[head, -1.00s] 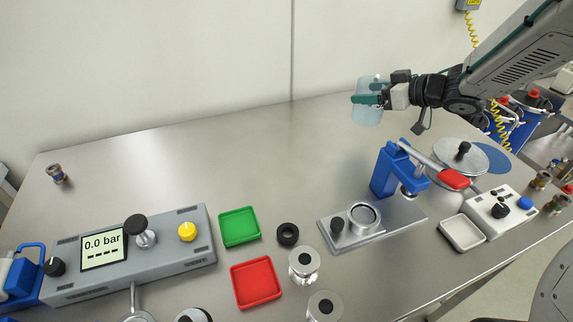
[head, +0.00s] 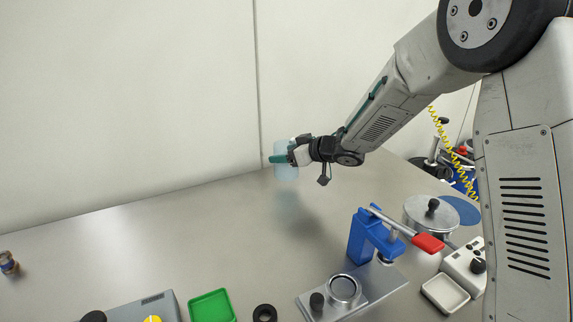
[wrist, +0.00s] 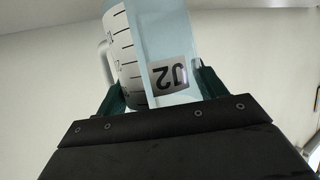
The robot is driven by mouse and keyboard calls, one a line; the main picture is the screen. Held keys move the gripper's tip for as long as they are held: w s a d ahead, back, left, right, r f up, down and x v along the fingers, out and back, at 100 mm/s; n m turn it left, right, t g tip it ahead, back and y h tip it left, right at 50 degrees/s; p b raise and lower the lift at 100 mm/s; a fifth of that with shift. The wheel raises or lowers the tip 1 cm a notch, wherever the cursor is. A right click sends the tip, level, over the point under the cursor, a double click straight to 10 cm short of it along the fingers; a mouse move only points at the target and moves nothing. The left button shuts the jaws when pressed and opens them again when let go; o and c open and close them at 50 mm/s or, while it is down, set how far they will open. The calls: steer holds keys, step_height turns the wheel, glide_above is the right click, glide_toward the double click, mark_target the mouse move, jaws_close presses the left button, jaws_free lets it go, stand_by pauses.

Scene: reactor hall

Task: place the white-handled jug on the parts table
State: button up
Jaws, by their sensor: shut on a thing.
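My gripper (head: 283,158) is shut on a translucent light-blue jug (head: 286,174), held in the air above the far part of the steel table (head: 130,240). In the wrist view the jug (wrist: 165,50) stands between the two green fingers, with a black scale and a label that looks like "U2" upside down. A white handle (wrist: 105,62) shows on its left side. The jug's shadow falls on the bare table below it. I cannot tell from the frames whether this table is the parts table.
A blue press (head: 368,238) with a red-tipped lever stands right of centre, beside a round lidded pot (head: 430,212). A green tray (head: 211,306), black ring (head: 264,313) and white tray (head: 445,293) lie near the front. The far middle and left are bare.

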steer(key=shift+f, duration=1.75)
steer(key=shift+f, duration=0.2)
steer(key=o, duration=1)
steer(key=shift+r, duration=0.2)
steer(key=shift+s+d+r, duration=0.15)
steer(key=shift+s+d, duration=0.05)
steer(key=shift+d, duration=0.05)
steer(key=v, duration=1.1)
